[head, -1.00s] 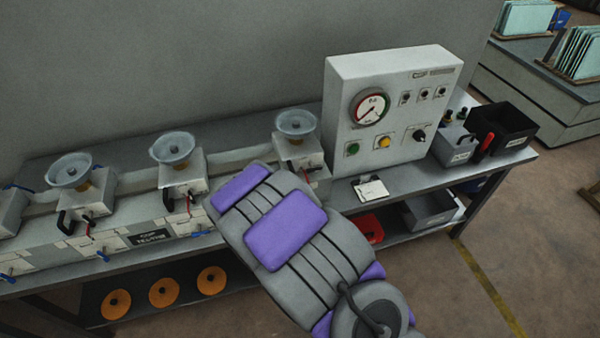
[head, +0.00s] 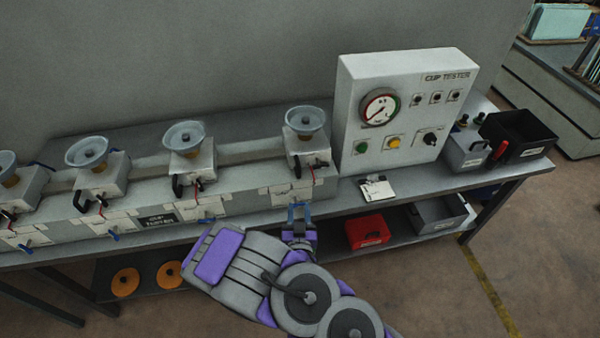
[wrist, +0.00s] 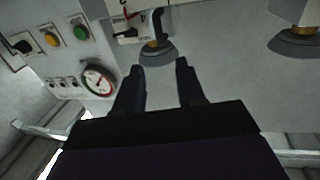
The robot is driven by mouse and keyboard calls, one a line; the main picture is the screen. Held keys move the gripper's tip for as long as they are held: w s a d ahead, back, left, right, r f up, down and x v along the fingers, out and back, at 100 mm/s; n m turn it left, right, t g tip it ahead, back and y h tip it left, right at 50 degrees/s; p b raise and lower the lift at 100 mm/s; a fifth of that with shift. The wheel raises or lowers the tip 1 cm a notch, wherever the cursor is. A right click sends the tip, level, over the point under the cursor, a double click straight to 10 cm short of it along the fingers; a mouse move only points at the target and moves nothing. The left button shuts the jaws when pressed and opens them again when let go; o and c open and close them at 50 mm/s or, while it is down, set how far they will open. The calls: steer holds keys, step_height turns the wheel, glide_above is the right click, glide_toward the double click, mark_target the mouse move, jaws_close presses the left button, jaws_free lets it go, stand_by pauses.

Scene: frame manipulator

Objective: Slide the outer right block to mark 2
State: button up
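The outer right block (head: 307,158) is a pale box with a grey suction cup (head: 305,121) on top, at the right end of the rail (head: 245,150), beside the tester cabinet. In the wrist view, which looks upside down, the block (wrist: 151,22) and its cup (wrist: 157,52) appear beyond my fingertips. A black handle and a small red-tipped lever sit on the block. My gripper (head: 299,211) is in front of the bench, below the block and apart from it. Its fingers (wrist: 160,72) are spread with nothing between them. Plates mark the bench front; I cannot read mark numbers.
Several similar blocks with cups, such as one nearby (head: 190,155), stand left along the rail. The tester cabinet (head: 403,110) stands close on the right. Blue levers stick out along the bench front. A clipboard (head: 378,188) lies on the bench. A red box (head: 367,231) is below.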

steer(key=b, duration=0.2)
glide_toward(298, 173)
steer(key=w+b, duration=0.3)
steer(key=b, duration=0.1)
steer(key=w+b, duration=0.3)
steer(key=b, duration=0.1)
steer(key=w+a+b, duration=0.1)
steer(key=w+b, duration=0.3)
steer(key=shift+r, duration=0.1)
steer(key=shift+w, duration=0.35)
steer(key=shift+w+d, duration=0.1)
steer(key=shift+d, duration=0.05)
jaws_close()
stand_by(0.4)
